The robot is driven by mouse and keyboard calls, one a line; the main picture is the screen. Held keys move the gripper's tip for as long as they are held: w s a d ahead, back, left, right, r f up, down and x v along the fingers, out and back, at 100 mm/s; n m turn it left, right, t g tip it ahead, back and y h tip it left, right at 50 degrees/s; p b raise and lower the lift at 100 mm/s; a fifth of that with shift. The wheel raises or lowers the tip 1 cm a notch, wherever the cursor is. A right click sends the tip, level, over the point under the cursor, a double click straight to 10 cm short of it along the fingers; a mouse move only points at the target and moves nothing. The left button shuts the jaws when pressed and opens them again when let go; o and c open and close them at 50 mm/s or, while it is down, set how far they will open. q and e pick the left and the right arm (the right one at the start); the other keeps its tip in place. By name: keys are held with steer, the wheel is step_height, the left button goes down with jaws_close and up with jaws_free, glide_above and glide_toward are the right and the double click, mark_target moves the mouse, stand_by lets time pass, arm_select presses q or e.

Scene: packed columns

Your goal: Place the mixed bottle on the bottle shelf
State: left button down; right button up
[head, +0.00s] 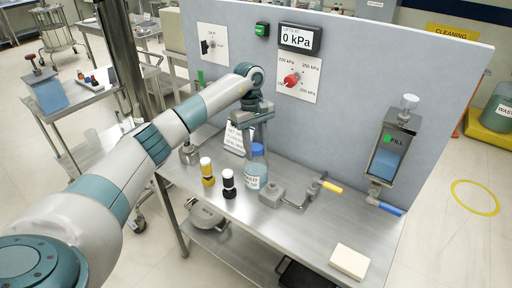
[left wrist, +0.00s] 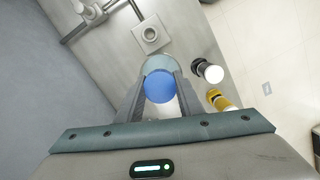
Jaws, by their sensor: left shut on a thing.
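The mixed bottle (head: 255,172) is clear with a blue cap and a white label. It is upright at the steel bench, below my left gripper (head: 257,140). In the left wrist view its blue cap (left wrist: 160,87) sits between the two fingers of my left gripper (left wrist: 160,95), which is shut on the bottle near its top. I cannot tell whether its base touches the bench. My right gripper is not in view. I cannot clearly identify the bottle shelf; a lower shelf (head: 235,255) shows under the bench.
A yellow bottle (head: 207,175) and a black bottle (head: 229,185), both white-capped, stand left of the mixed bottle. A metal block (head: 271,195) and yellow-handled valve (head: 331,187) are to its right. A grey panel (head: 350,110) rises behind. A pale block (head: 349,261) lies at front right.

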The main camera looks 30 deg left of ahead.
arm_select(q)
steer(key=c, duration=1.2)
jaws_free()
steer(key=shift+r, duration=0.1)
steer(key=shift+w+a+r+b, duration=0.1)
steer(key=shift+r+b, duration=0.4)
steer(key=shift+r, duration=0.1)
steer(key=r+b, duration=0.1)
steer(key=r, duration=0.2)
steer(key=r+b, duration=0.1)
steer(key=r, duration=0.2)
steer(key=a+r+b, duration=0.1)
steer(key=r, duration=0.2)
steer(key=shift+w+a, duration=0.1)
steer(key=shift+w, duration=0.15)
steer(key=shift+a+r+b, duration=0.1)
steer(key=shift+r+b, duration=0.3)
steer(key=shift+r, duration=0.4)
steer(key=shift+o, duration=0.4)
